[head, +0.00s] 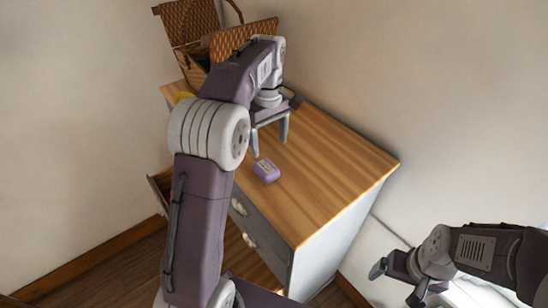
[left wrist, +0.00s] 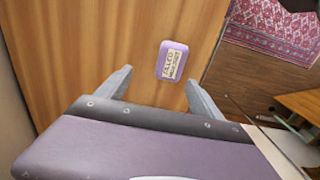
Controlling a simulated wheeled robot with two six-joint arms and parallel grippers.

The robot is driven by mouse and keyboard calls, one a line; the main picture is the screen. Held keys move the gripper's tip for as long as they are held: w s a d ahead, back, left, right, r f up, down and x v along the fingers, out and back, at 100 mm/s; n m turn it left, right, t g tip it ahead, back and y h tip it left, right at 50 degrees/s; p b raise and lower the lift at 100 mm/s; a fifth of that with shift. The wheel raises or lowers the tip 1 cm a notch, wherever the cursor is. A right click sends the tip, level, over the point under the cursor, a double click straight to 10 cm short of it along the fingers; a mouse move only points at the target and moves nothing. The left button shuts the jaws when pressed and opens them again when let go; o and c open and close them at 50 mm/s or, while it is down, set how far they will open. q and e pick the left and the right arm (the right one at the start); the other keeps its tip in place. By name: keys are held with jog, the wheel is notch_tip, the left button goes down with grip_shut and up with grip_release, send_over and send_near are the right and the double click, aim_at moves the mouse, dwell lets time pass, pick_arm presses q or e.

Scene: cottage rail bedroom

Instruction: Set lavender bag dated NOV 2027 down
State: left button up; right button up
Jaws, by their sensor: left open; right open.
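The lavender bag (head: 266,171) is a small purple block with a pale label. It lies flat on the wooden top of the dresser (head: 345,165), near its front edge. In the left wrist view the bag (left wrist: 173,61) lies just beyond the fingertips; its label seems to start with "FILLED", and the date line is too small to read surely. My left gripper (head: 270,147) is open and empty above the dresser top, apart from the bag. My right gripper (head: 396,285) is open and empty, low at the right, away from the dresser.
An open wicker basket (head: 188,22) stands at the back of the dresser. A drawer (head: 157,190) stands open at the front. The dresser top right of the bag is clear. A patterned rug (left wrist: 275,28) lies on the floor.

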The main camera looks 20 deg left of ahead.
aim_at(266, 167)
pick_arm(q)
jog(key=s+f, duration=0.1)
jog(key=s, duration=0.1)
jog(key=s+f, duration=0.1)
jog(key=shift+s, duration=0.4)
jog(key=w+f, duration=0.1)
jog(key=f+p, duration=0.1)
jog(key=shift+w+f, duration=0.3)
jog(key=shift+w, duration=0.1)
notch_tip(266, 167, down, 3)
jog(key=shift+r+p, duration=0.1)
jog(key=shift+p, duration=0.45)
jog(key=shift+s+f, duration=0.25)
jog(key=shift+f, duration=0.1)
jog(key=shift+s, duration=0.25)
jog(key=shift+w+f, duration=0.15)
jog(key=shift+w, duration=0.2)
jog(key=c, duration=1.2)
jog(key=shift+c, duration=1.1)
jog(key=shift+s, duration=0.15)
pick_arm(e)
jog(key=shift+s+r, duration=1.05)
jog(key=shift+r, duration=0.2)
